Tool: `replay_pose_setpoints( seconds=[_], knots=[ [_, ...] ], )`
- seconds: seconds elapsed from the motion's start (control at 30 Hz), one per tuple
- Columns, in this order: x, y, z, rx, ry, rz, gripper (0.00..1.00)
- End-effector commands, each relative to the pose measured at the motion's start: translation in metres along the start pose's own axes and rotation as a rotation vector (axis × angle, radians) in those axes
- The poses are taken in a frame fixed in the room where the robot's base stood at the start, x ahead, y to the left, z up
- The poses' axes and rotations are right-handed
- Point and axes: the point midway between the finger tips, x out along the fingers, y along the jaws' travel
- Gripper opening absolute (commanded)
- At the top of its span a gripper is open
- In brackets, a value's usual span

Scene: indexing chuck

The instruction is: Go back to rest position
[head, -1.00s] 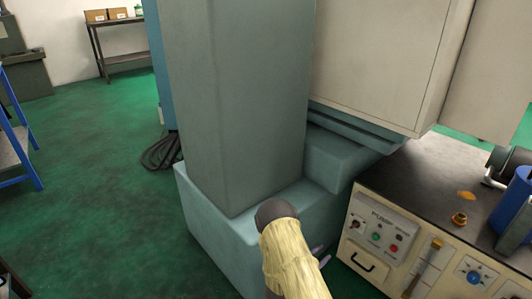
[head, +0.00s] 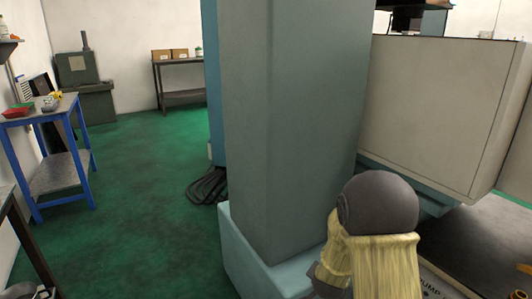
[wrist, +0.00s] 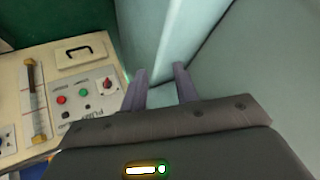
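My gripper (wrist: 160,88) shows in the wrist view with its two fingers apart and nothing between them. Beyond the fingertips is the pale blue-green machine base. In the head view my gripper is not visible; my arm, in a yellowish cover with a dark rounded joint, rises in front of the machine. The grey-green machine column (head: 290,120) stands upright in the middle of the head view.
A beige pump panel (wrist: 75,90) with buttons and a handle is left of my fingers. A cream cabinet (head: 435,110) is right of the column. A blue-framed cart (head: 60,178) stands left, a shelf table (head: 185,97) behind. Green floor (head: 150,200) between is clear, apart from cables (head: 207,187).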

Motion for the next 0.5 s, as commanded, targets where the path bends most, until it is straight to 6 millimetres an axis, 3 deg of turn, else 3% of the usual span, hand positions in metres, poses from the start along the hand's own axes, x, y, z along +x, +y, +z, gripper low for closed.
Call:
replay_pose_setpoints(
  seconds=[0.03, 0.3, 0.5],
  knots=[
    [-0.021, -0.003, -0.001, -0.047, -0.042, -0.015, 0.3],
    [-0.117, 0.009, 0.025, -0.349, -0.281, -0.051, 0.3],
    [-0.171, 0.033, 0.042, -0.532, -0.405, -0.044, 0.3]
  ],
)
